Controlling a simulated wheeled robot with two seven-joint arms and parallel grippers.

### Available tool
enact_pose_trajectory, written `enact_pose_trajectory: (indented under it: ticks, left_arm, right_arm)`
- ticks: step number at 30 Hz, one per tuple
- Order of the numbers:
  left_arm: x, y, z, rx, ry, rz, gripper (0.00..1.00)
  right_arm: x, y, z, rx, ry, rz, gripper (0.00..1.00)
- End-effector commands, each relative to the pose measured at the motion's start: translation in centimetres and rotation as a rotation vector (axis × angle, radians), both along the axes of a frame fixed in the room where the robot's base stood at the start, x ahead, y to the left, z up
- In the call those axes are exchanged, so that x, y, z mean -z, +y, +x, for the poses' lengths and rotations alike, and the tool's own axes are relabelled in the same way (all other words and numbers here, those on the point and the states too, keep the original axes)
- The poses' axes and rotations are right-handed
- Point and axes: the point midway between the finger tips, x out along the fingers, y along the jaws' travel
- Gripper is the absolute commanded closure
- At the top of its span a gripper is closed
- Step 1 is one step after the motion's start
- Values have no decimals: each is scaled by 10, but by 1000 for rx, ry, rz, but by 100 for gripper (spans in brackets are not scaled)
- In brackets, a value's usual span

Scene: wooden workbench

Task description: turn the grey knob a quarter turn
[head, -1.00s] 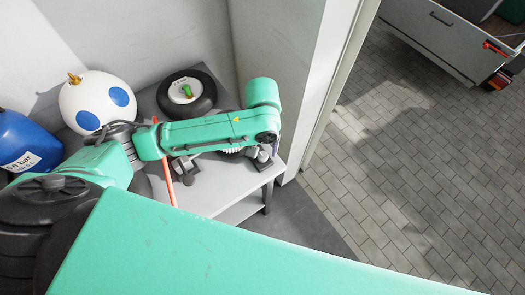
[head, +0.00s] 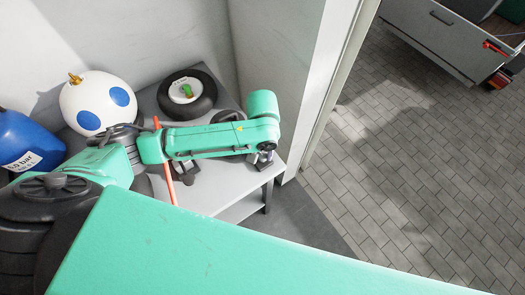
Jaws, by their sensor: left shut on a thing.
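My left arm comes in from the left and reaches over a grey bench (head: 215,195). My left gripper (head: 265,162) points down at the bench's right end, below the green wrist. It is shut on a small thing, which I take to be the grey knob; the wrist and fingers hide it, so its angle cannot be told. My right gripper is not in view.
An orange rod (head: 168,173) crosses the bench. A wall and post (head: 300,80) rise on the right. Paved floor (head: 420,170) lies beyond.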

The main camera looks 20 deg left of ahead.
Motion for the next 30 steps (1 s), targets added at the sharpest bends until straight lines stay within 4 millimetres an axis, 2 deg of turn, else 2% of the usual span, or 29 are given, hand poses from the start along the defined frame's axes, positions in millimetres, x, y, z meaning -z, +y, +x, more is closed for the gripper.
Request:
enact_pose_trajectory:
  ticks: [11,21,30]
  left_arm:
    - [-6,0,0,212,1,2,100]
    - [-6,0,0,530,2,1,100]
    - [-4,0,1,814,0,0,100]
  right_arm:
    - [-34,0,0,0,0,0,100]
    - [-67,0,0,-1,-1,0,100]
    - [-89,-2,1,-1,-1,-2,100]
